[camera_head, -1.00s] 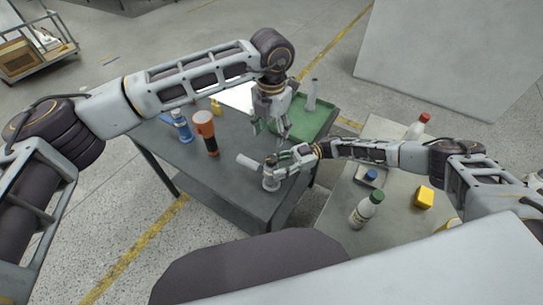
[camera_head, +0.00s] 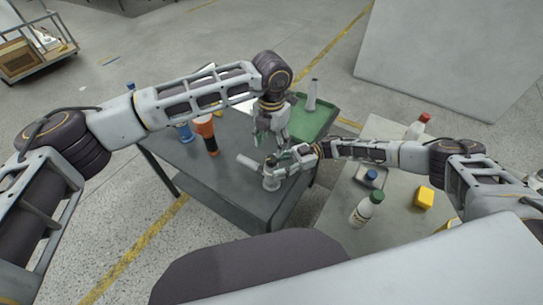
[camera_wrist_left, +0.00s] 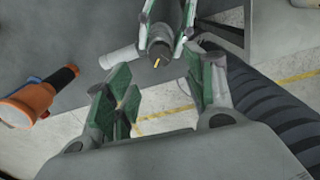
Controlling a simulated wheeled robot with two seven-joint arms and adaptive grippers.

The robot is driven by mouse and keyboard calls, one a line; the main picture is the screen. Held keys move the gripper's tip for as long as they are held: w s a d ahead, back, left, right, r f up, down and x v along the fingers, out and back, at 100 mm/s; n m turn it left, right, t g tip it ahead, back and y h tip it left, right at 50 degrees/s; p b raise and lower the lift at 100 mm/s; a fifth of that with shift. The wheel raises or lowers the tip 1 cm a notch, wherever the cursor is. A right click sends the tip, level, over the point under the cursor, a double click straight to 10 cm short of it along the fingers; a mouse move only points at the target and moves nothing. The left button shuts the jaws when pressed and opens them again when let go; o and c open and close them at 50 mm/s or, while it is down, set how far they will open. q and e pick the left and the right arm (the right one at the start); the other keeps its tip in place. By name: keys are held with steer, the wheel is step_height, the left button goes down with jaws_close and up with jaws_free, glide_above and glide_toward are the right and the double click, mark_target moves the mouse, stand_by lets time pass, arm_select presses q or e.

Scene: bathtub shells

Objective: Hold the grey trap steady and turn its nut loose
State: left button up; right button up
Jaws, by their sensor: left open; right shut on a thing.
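The grey trap (camera_head: 271,184) stands near the front edge of the dark table, with its light grey side pipe (camera_head: 247,161) pointing left. In the left wrist view the pipe (camera_wrist_left: 118,57) shows beyond my fingers. My right gripper (camera_head: 278,164) is shut on the upper part of the trap. In the left wrist view, my right gripper (camera_wrist_left: 166,32) closes around a dark round part with a small yellow mark. My left gripper (camera_head: 270,139) is open and empty, just above and behind the trap, fingers pointing down; its fingers (camera_wrist_left: 165,88) also show. The nut is mostly hidden by the grippers.
A green tray (camera_head: 318,120) with a grey bottle (camera_head: 312,96) is at the back right.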

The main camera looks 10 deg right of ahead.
mark_target(272, 159)
arm_select(q)
steer(key=shift+f, duration=3.7)
arm_select(e)
steer(key=shift+f, duration=0.1)
arm_select(q)
steer(key=c, duration=1.1)
steer(key=shift+o, duration=0.2)
steer(key=shift+m, duration=3)
steer(key=o, duration=1.1)
steer(key=shift+c, duration=0.2)
